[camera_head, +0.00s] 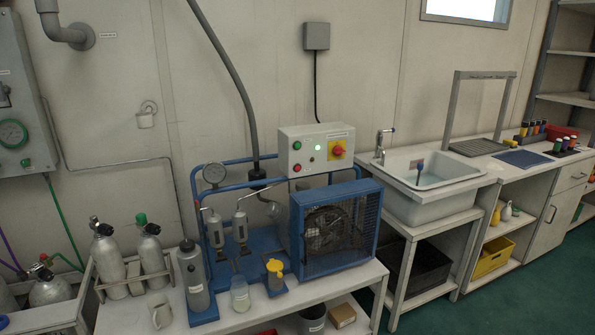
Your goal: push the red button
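The red button (297,167) is a small round button low on the left side of a light grey control box (317,132). A green button (297,146) sits directly above it. A red rotary knob on a yellow plate (338,150) is on the right of the same box. The box stands above the blue-framed compressor (327,231) against the wall. Nothing covers the red button. Neither of my grippers shows in the head view.
A pressure gauge (214,174) and blue frame rails stand left of the box. A sink (430,182) is to the right. The space before the box's face looks clear.

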